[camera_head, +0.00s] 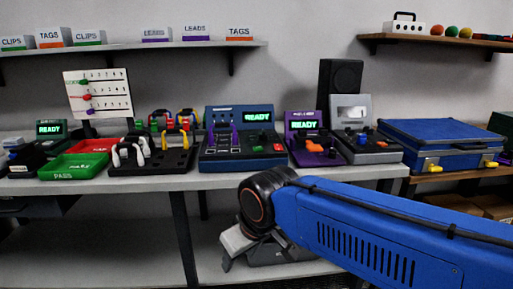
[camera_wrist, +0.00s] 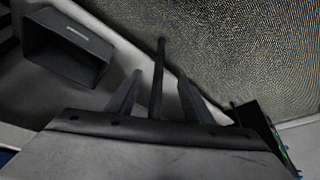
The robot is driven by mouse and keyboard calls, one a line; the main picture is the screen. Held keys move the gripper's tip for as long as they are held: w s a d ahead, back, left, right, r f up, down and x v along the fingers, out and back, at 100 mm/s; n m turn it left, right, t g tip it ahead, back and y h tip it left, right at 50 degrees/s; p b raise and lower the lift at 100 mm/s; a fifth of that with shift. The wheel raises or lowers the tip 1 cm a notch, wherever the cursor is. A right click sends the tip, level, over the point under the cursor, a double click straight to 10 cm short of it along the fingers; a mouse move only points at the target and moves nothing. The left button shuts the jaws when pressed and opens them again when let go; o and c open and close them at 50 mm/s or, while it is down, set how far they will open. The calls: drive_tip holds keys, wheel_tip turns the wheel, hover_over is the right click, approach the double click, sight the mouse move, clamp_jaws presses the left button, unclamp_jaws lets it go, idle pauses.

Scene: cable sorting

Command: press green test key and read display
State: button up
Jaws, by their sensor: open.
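The blue tester (camera_head: 237,138) stands on the workbench in the middle of the head view. Its lit display (camera_head: 258,116) reads READY in green. A small green key (camera_head: 262,138) sits on its front panel, close to a red one. A purple tester (camera_head: 305,126) to its right also reads READY, as does a small dark unit at far left. My gripper (camera_wrist: 160,78) is open in the wrist view, with nothing visible between its fingers except a dark post behind. In the head view my gripper is low, below the bench's front edge, apart from the testers.
Red and green trays (camera_head: 75,167), a black cable rack (camera_head: 150,160), a grey device (camera_head: 362,130) and a blue case (camera_head: 440,140) crowd the bench. Shelves hang above. The wrist view shows a dark open bin (camera_wrist: 65,50) at upper left.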

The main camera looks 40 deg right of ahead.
drive_tip(key=shift+c, duration=0.3)
clamp_jaws()
idle(1.5)
